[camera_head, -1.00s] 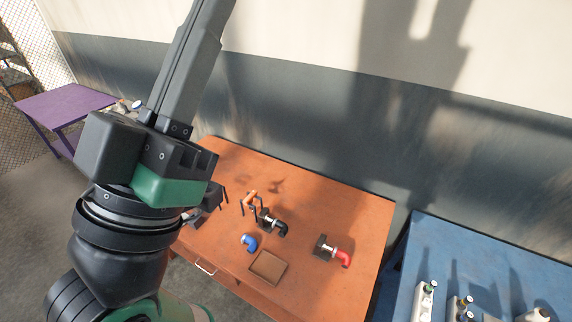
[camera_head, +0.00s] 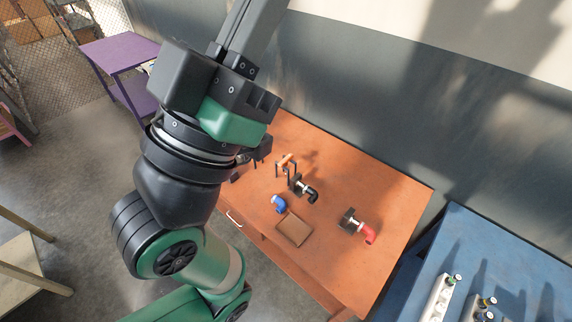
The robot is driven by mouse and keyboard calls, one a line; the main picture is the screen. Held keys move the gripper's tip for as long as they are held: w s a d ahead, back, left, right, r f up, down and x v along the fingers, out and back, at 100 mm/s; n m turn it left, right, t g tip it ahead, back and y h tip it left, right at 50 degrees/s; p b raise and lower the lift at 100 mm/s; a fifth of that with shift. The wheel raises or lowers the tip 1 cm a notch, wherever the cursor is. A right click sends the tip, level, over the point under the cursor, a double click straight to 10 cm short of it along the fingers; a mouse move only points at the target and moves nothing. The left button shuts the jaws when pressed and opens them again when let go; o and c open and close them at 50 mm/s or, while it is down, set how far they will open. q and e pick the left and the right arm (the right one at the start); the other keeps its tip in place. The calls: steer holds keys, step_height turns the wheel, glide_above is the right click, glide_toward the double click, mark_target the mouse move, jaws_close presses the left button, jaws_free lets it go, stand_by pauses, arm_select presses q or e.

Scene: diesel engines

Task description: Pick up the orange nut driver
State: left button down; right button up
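A small orange handle-like piece (camera_head: 286,160), which looks like the orange nut driver, is at the back left of the orange table (camera_head: 385,215). Thin dark upright prongs stand close around it. I cannot tell whether they touch it. A large green and black arm of mine fills the left and centre and covers the table's left end. A dark part (camera_head: 261,149) shows at the arm's right edge, near the orange piece. It may belong to my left gripper, but its fingers cannot be made out. My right gripper is not in view.
On the orange table are a black elbow fitting (camera_head: 311,194), a blue one (camera_head: 279,204), a red one (camera_head: 369,233) and a shallow brown tray (camera_head: 294,229). A blue table (camera_head: 490,240) with bottles stands right. A purple table (camera_head: 118,52) stands back left.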

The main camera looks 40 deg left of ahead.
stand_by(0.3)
arm_select(q)
steer(key=c, duration=0.5)
jaws_free()
